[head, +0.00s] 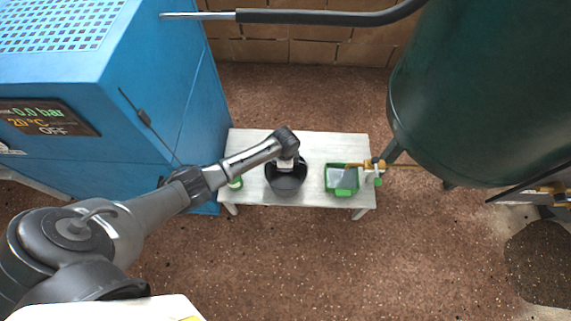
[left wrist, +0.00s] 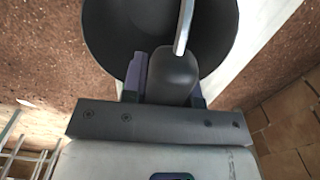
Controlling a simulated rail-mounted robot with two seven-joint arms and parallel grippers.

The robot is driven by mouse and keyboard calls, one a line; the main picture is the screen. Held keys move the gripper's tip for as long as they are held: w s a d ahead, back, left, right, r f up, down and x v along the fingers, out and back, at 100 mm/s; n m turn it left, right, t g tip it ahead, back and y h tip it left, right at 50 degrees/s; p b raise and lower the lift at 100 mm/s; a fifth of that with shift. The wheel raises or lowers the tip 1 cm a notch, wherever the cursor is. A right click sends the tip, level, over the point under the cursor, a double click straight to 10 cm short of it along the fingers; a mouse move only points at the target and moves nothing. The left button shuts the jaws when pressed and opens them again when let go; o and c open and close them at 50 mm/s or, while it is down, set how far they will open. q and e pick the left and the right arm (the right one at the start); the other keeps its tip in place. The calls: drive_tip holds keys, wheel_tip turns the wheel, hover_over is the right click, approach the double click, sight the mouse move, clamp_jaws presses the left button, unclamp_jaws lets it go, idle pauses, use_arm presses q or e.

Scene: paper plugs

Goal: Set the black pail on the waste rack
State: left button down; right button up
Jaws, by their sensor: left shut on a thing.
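The black pail (head: 286,184) is at the middle of a low white bench in the head view. Its round, open mouth also shows in the left wrist view (left wrist: 125,28). My left gripper (head: 287,163) is at the pail's far side, shut on its grip, with the fingers on either side of it in the left wrist view (left wrist: 172,85). I cannot tell whether the pail rests on the bench or hangs just above it. A metal grid frame (left wrist: 25,158) at the lower left of the left wrist view may be the waste rack; I cannot be sure. My right gripper is out of view.
The white bench (head: 314,145) also bears a green tray (head: 342,180) on the right and a small green-and-white item (head: 235,184) on the left. A blue machine (head: 130,100) stands left, a dark green tank (head: 480,90) right. The brown floor (head: 300,260) in front is clear.

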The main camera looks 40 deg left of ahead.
use_arm(q)
drive_tip(key=shift+w, duration=0.1)
drive_tip(key=c, duration=0.9)
unclamp_jaws()
